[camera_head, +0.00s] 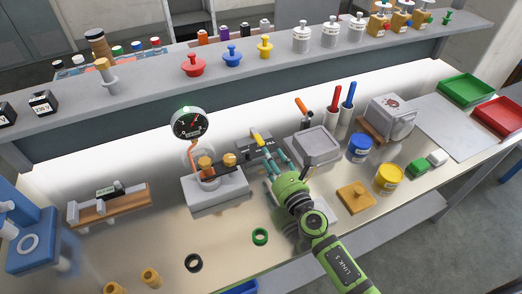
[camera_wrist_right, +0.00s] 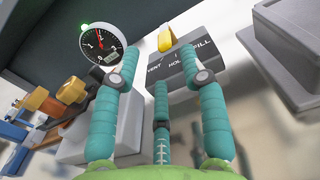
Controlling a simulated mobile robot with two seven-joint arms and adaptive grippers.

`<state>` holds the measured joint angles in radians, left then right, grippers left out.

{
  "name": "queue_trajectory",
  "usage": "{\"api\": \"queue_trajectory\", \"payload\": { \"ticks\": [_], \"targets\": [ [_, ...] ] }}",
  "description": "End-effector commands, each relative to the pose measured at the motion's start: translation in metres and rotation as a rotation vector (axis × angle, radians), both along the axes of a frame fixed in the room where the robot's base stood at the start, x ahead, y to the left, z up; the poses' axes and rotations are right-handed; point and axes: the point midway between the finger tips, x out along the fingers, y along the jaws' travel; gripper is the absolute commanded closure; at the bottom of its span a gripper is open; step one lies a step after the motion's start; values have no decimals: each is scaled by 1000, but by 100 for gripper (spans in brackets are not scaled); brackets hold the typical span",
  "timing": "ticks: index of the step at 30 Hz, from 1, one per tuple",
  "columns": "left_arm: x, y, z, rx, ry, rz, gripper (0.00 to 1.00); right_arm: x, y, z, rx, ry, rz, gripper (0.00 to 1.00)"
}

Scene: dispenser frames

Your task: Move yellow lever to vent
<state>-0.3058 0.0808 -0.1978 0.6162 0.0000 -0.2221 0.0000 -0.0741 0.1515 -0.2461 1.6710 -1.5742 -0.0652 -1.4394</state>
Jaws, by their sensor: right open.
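The yellow lever (camera_head: 258,138) stands up from a dark grey valve block (camera_head: 268,150) at the middle of the bench. In the right wrist view the lever (camera_wrist_right: 165,40) is beyond my fingers, and the block (camera_wrist_right: 183,70) reads VENT at left, HOLD in the middle and FILL at right. The lever's base is hard to make out. My right gripper (camera_head: 278,166), green with teal fingers, is open and empty just in front of the block. In the right wrist view its fingers (camera_wrist_right: 157,62) are spread, apart from the lever. My left gripper is not in view.
A round gauge (camera_head: 189,123) with a green light stands left of the block, above a grey base (camera_head: 216,190) with brass knobs. A grey lidded box (camera_head: 316,145) is close at right. A shelf (camera_head: 150,92) runs behind. The front middle bench is mostly clear, except for small rings.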

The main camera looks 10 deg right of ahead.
Motion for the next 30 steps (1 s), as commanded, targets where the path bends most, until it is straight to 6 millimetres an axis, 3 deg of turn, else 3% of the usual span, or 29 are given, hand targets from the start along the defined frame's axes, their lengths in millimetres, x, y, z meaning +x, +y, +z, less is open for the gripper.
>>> {"api": "queue_trajectory", "payload": {
  "ticks": [1, 5, 18, 29, 30],
  "targets": [
    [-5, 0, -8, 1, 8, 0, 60, 0, 0, -8, 0, -1, 0, 57],
    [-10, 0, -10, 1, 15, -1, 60, 5, 1, -8, 2, -3, -1, 57],
    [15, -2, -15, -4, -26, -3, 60, 63, 12, -8, 1, -2, -1, 57],
    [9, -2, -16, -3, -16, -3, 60, 70, 14, -8, 1, 0, 0, 57],
    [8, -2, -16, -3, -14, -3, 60, 70, 14, -8, 1, 0, 0, 65]
  ]
}}
